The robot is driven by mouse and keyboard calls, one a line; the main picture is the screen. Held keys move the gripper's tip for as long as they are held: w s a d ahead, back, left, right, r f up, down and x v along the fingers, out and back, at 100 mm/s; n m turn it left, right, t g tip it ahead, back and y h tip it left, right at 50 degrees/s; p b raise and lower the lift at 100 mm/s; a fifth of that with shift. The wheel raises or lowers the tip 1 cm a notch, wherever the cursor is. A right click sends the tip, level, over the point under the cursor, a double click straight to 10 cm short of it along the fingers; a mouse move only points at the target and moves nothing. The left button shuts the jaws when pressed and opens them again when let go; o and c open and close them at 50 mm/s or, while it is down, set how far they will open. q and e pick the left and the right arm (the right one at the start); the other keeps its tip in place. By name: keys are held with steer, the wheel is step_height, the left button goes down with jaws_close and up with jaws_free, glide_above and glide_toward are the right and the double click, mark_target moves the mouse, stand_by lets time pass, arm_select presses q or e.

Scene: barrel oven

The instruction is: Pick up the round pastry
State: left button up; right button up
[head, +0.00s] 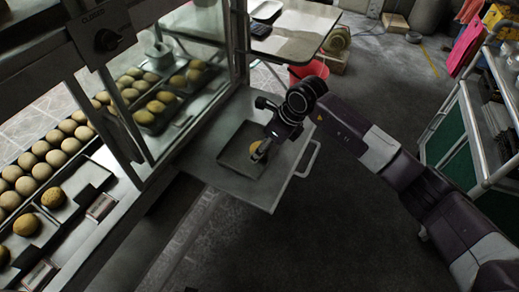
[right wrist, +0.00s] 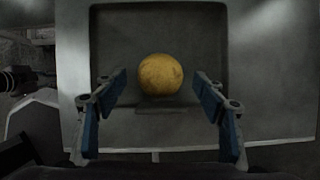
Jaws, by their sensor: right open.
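The round pastry (right wrist: 161,74) is golden yellow and lies in a dark square tray (right wrist: 112,25), which rests on a pale flat shelf. In the head view the pastry (head: 254,147) is partly hidden by my right gripper (head: 259,156). The tray (head: 228,158) also shows there. In the right wrist view my right gripper (right wrist: 163,98) is open, with one blue-padded finger on each side of the pastry's near side. Gaps show between both fingers and the pastry. My left gripper is in neither view.
The shelf (head: 225,185) has a handle (head: 309,160) on its right side. A glass-sided case with many round buns (head: 40,150) stands at left. A red bucket (head: 309,72) and white table (head: 290,28) are behind. A wheeled rack (head: 470,135) stands at right; floor between is clear.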

steer(key=shift+w+a+f, duration=0.1)
steer(key=shift+a+f, duration=0.05)
steer(key=shift+f, duration=0.15)
steer(key=c, duration=1.2)
steer(key=shift+r, duration=0.1)
steer(key=shift+c, duration=0.2)
